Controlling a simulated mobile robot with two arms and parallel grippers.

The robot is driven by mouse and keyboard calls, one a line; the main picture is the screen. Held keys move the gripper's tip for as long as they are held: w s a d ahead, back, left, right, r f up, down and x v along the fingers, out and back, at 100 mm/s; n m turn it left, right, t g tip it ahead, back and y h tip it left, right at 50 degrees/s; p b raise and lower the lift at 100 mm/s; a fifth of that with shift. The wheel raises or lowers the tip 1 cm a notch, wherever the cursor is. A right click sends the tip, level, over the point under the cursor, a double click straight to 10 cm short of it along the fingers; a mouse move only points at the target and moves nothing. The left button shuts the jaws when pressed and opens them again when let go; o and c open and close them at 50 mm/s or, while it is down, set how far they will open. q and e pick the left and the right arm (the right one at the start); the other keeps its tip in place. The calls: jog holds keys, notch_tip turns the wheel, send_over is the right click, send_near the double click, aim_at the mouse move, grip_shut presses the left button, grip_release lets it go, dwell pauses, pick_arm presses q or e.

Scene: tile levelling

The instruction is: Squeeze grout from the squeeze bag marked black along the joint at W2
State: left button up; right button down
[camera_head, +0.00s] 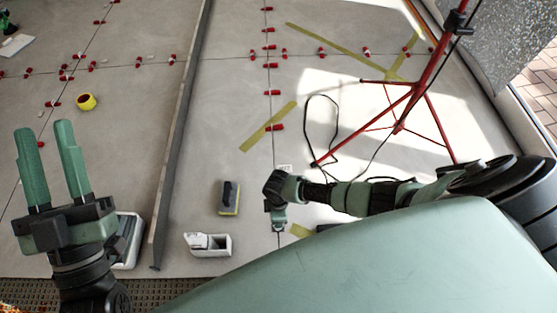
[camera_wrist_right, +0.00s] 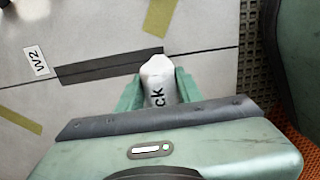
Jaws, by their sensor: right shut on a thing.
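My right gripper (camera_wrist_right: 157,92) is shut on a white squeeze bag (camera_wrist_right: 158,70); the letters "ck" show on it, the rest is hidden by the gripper. The bag's tip points at the joint (camera_wrist_right: 205,54) in the floor. A dark band (camera_wrist_right: 105,68) lies along that joint, from below the W2 label (camera_wrist_right: 37,62) to beside the bag's tip. In the head view the right gripper (camera_head: 278,218) is low over the joint, just below the small label (camera_head: 285,168); the bag is hard to make out there. My left gripper (camera_head: 43,128) is open and empty, at the left.
A red tripod (camera_head: 398,125) with a dark cable (camera_head: 335,150) stands at the right. A long grey bar (camera_head: 180,120) lies left of the joint. A sponge-like block (camera_head: 229,198) and a white container (camera_head: 208,244) are nearby. Red clips (camera_head: 270,92) and yellow tape (camera_head: 268,126) lie farther up.

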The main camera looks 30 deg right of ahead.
jog(key=shift+s+a+p, duration=0.2)
jog(key=shift+s+p, duration=0.15)
jog(key=shift+s+a, duration=0.2)
jog(key=shift+s, duration=0.2)
pick_arm(q)
jog(key=shift+w+f+g+y+p, duration=0.1)
jog(key=shift+w+f+g+y, duration=0.1)
jog(key=shift+w+f+g, duration=0.5)
jog(key=shift+w+f+g+y+p, duration=0.1)
jog(key=shift+w+f+g+y, duration=0.25)
jog(key=shift+f, duration=0.55)
jog(key=shift+w+f+g+y+p, duration=0.1)
jog(key=shift+w+f+g, duration=0.3)
jog(key=shift+f+g, duration=0.35)
pick_arm(e)
jog(key=shift+s, duration=0.15)
pick_arm(q)
jog(key=shift+f, duration=0.15)
pick_arm(e)
jog(key=shift+a, duration=0.1)
pick_arm(q)
jog(key=shift+w+a+f+g+y+p, duration=0.1)
jog(key=shift+w+f+g+y+p, duration=0.15)
jog(key=shift+f+g, duration=0.75)
jog(key=shift+w+a+f+g+y+p, duration=0.1)
jog(key=shift+w+f+g+p, duration=0.3)
jog(key=shift+f, duration=1.05)
pick_arm(e)
jog(key=shift+s+a, duration=0.35)
jog(key=shift+s, duration=0.5)
